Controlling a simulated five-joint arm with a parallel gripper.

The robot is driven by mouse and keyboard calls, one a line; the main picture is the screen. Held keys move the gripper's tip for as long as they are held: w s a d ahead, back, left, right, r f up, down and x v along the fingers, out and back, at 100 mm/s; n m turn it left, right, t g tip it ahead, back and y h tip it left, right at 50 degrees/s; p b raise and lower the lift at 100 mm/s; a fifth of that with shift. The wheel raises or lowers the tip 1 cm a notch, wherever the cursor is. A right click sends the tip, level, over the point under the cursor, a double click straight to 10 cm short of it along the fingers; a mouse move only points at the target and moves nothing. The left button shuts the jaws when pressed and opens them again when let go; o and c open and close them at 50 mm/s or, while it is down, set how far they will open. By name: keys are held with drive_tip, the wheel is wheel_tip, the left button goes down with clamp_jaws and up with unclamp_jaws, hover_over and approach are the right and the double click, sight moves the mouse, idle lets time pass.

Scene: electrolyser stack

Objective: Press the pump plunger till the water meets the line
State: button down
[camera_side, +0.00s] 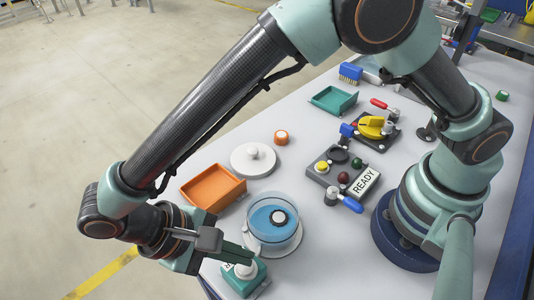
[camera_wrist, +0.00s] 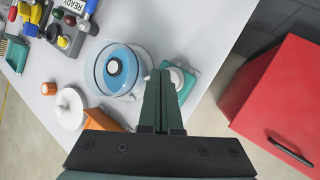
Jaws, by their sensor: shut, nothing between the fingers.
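The pump is a small teal block (camera_side: 246,281) at the table's near edge, with a round white plunger (camera_side: 246,270) on top. In the wrist view the teal block (camera_wrist: 189,84) and white plunger (camera_wrist: 176,77) are partly hidden behind my fingers. A clear round bowl (camera_side: 297,238) of blue water (camera_side: 262,219) stands beside the pump, with a black-and-white round piece (camera_side: 278,217) in its middle. My gripper (camera_side: 246,259) is shut and empty, its fingertips at the plunger. I cannot tell whether they touch it. The wrist view also shows the shut fingers (camera_wrist: 160,76). I cannot make out the fill line.
An orange tray (camera_side: 213,200) and a white knobbed lid (camera_side: 253,160) lie behind the bowl. A grey control box (camera_side: 330,172) with a READY sign (camera_side: 365,182) and blue-handled lever (camera_side: 346,203) stands right. A red cabinet (camera_wrist: 285,100) stands beyond the table edge.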

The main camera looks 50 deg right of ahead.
drive_tip(key=shift+f, duration=0.6)
idle(0.8)
drive_tip(key=shift+r, duration=1.05)
drive_tip(key=shift+r, duration=3)
